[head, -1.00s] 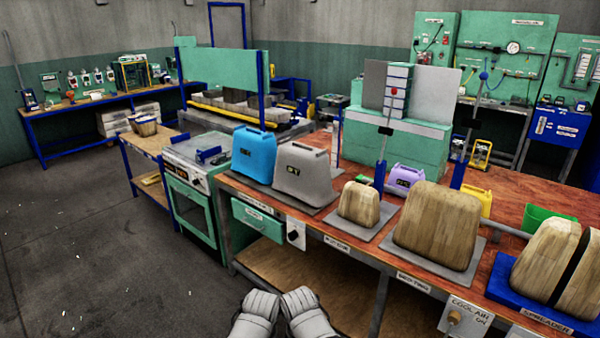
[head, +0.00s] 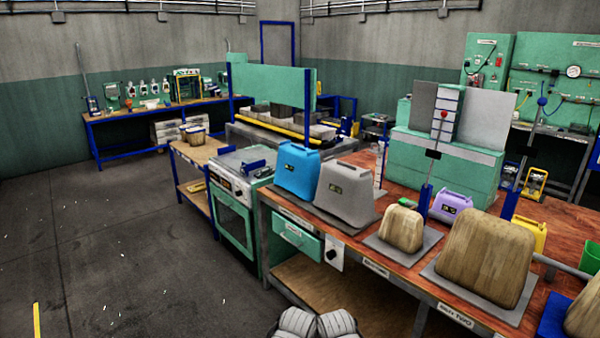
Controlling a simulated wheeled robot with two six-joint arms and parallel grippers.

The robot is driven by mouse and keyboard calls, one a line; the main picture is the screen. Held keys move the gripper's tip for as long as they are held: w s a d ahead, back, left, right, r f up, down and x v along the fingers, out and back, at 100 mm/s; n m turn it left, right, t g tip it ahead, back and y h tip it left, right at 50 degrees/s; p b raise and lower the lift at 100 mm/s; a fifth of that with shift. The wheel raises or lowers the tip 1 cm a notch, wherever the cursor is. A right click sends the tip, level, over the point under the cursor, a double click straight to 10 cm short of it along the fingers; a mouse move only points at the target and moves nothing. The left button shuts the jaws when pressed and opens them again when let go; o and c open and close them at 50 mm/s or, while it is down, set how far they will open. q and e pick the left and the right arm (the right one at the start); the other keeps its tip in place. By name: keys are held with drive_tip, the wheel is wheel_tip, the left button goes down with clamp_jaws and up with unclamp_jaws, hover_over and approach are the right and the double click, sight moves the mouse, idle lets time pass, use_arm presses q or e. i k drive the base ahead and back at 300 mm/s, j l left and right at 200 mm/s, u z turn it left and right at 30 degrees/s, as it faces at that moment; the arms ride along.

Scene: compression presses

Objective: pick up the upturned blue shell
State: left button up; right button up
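The blue shell (head: 298,170) stands at the left end of the wooden bench (head: 395,292), wide end down, with a handle on top and a small dark label on its side. A grey shell (head: 343,194) of like shape stands just right of it on a dark plate. Two pale grey, rounded ends of my arms show at the bottom edge, my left gripper (head: 296,322) and my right gripper (head: 337,325). They are close together, well short of the blue shell. Their fingertips are not clear, and I see nothing held.
Wooden blocks (head: 401,230) and (head: 483,257) stand on plates along the bench, with a purple shell (head: 453,205) behind. A green oven (head: 235,222) and a small wooden table (head: 200,152) stand left of the bench. The floor (head: 110,240) at left is open.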

sight(298, 167)
drive_tip(key=i+j+u, duration=0.35)
drive_tip(key=i+u, duration=0.35)
drive_tip(key=i, duration=0.15)
drive_tip(key=i+u, duration=0.5)
drive_tip(key=i, duration=1.1)
drive_tip(key=i+j+z, duration=0.15)
drive_tip(key=i+z, duration=0.15)
drive_tip(key=i, duration=0.7)
drive_tip(key=i+z, duration=0.45)
drive_tip(key=z, duration=0.3)
drive_tip(key=i+j+z, duration=0.2)
drive_tip(key=z, duration=0.15)
